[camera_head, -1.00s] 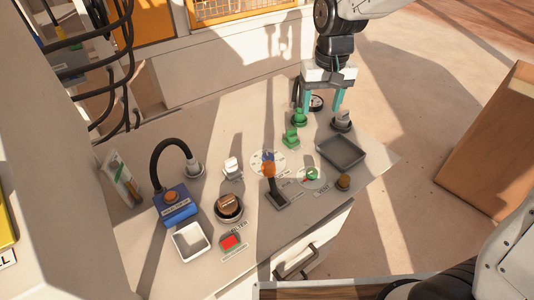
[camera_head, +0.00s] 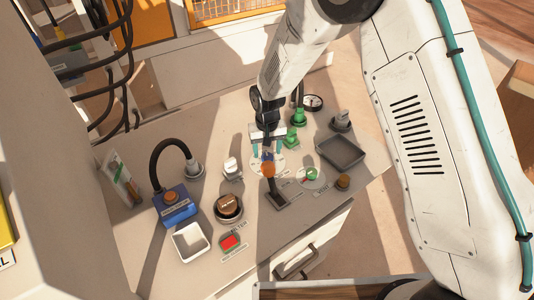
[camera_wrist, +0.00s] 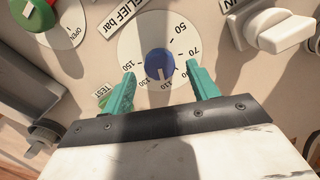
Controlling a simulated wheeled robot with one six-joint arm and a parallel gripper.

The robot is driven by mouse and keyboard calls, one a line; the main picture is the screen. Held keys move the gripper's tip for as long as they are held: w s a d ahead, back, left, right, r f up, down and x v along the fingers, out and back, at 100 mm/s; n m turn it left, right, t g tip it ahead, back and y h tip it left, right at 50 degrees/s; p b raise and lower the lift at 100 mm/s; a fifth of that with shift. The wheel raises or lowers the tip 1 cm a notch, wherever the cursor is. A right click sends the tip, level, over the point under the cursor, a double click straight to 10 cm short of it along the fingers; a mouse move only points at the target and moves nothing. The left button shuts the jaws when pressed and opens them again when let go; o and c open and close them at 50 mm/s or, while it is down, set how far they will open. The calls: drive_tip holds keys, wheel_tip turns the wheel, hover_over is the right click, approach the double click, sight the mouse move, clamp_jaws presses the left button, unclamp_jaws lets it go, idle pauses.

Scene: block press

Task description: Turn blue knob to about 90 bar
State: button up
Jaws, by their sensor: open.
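The blue knob (camera_wrist: 158,63) sits on a round white dial (camera_wrist: 150,30) in the wrist view, under the label "RELIEF bar". Its white line points down in the picture, near the 110 mark. The numbers 50, 70, 130 and 150 also show. My gripper (camera_wrist: 160,74) is open, with one teal finger on each side of the knob and a gap on both sides. In the head view my gripper (camera_head: 267,150) is over the blue knob (camera_head: 267,157), which is partly hidden behind an orange-topped lever.
The orange-topped lever (camera_head: 269,171) stands close in front of the dial. A white knob (camera_wrist: 268,28) and a green knob (camera_wrist: 33,14) flank it in the wrist view. Green valves (camera_head: 291,140), a grey tray (camera_head: 342,151) and a blue box (camera_head: 175,206) are on the panel.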

drive_tip(key=shift+f, duration=1.1)
drive_tip(key=shift+c, duration=0.3)
drive_tip(key=c, duration=0.9)
drive_tip(key=shift+n, duration=0.3)
drive_tip(key=n, duration=0.3)
drive_tip(key=shift+n, duration=2.5)
